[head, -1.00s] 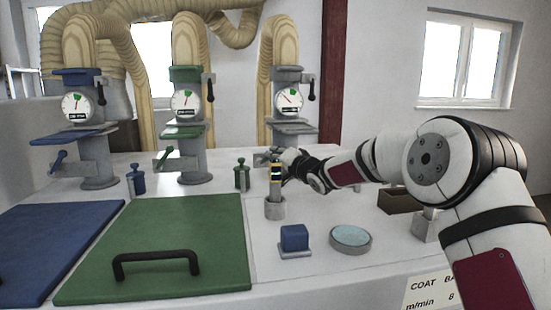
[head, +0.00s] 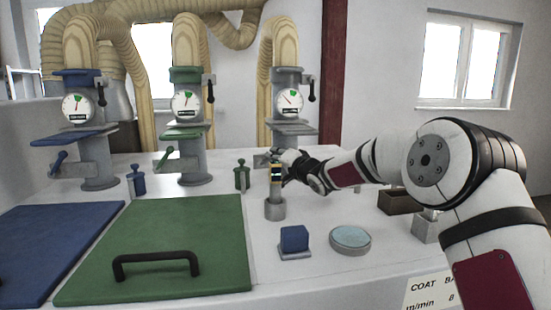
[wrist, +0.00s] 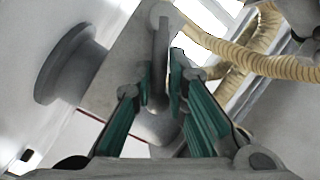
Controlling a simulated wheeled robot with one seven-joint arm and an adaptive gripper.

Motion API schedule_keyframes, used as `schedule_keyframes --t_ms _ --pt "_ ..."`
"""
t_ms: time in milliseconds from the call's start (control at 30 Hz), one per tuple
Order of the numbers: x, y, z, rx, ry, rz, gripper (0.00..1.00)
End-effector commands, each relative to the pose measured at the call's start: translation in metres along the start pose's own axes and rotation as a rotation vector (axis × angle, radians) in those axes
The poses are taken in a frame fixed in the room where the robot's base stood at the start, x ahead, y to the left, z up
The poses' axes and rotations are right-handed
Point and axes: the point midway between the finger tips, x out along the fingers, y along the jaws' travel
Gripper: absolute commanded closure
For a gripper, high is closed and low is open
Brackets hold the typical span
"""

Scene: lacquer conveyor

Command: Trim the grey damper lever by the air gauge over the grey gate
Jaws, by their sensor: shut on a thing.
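The grey damper lever (wrist: 160,45) shows in the wrist view between green-lined fingers. My gripper (wrist: 160,86) is shut on it. The air gauge (head: 288,99) sits above the gate's flat plate. Its needle leans to the upper left, and the exact reading is too small to tell.
A green gate (head: 184,134) and a blue gate (head: 72,137) stand to the left. A blue block (head: 295,238) and a round dish (head: 350,238) lie in front.

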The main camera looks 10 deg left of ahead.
Motion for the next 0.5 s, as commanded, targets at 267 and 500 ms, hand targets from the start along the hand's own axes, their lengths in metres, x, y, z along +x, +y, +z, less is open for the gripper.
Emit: schedule_keyframes --t_ms 267,500 --pt "0.005 -0.014 -0.004 -0.104 -0.012 0.011 1.0" --pt "0.006 -0.025 -0.002 -0.301 -0.053 0.074 1.0"
